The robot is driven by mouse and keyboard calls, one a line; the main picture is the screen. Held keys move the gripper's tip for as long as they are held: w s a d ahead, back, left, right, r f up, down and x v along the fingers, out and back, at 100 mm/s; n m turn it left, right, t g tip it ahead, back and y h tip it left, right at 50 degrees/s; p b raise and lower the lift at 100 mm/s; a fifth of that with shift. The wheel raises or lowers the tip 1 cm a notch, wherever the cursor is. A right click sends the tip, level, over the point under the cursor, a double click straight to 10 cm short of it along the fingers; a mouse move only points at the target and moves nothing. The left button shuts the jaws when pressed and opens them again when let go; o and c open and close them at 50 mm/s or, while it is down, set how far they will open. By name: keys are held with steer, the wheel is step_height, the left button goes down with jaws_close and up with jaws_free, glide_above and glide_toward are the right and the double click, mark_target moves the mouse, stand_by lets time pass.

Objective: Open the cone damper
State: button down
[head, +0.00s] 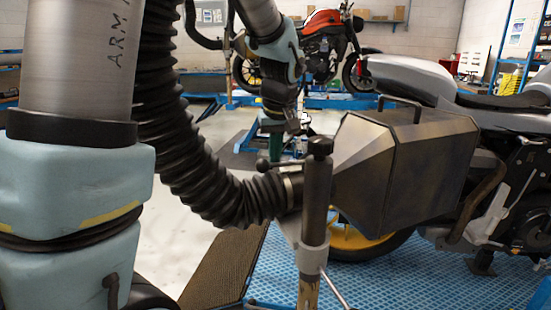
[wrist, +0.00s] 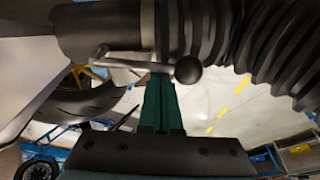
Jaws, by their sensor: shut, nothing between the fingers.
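The cone (head: 395,165) is a dark, boxy metal hood at the rear of the grey motorcycle. Its narrow end joins a black ribbed hose (head: 180,140). The damper lever ends in a black ball knob (head: 262,165), beside the neck between cone and hose. In the wrist view, the metal lever (wrist: 130,63) lies across the neck, with its ball knob (wrist: 187,69) to the right. My gripper (wrist: 163,80) has its green fingers together and empty, their tips at the lever just left of the knob. Contact cannot be told. In the head view, my gripper (head: 275,128) is above the knob, partly unclear.
An upright post (head: 316,190) with a dark top stands in front of the cone's neck. The grey motorcycle (head: 500,110) stands at the right on blue grating (head: 390,285). A red motorcycle (head: 320,25) is on a lift behind. Pale floor is open at left.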

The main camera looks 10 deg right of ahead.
steer(key=shift+s+f+n, duration=0.1)
steer(key=shift+s+n, duration=0.1)
steer(key=shift+n, duration=0.1)
steer(key=shift+s, duration=0.45)
steer(key=w+f+b, duration=0.1)
steer(key=w+f, duration=0.1)
steer(key=w, duration=0.2)
steer(key=b+v, duration=0.1)
steer(key=v, duration=0.9)
steer(key=shift+a+r+b, duration=0.15)
steer(key=shift+r+b, duration=0.15)
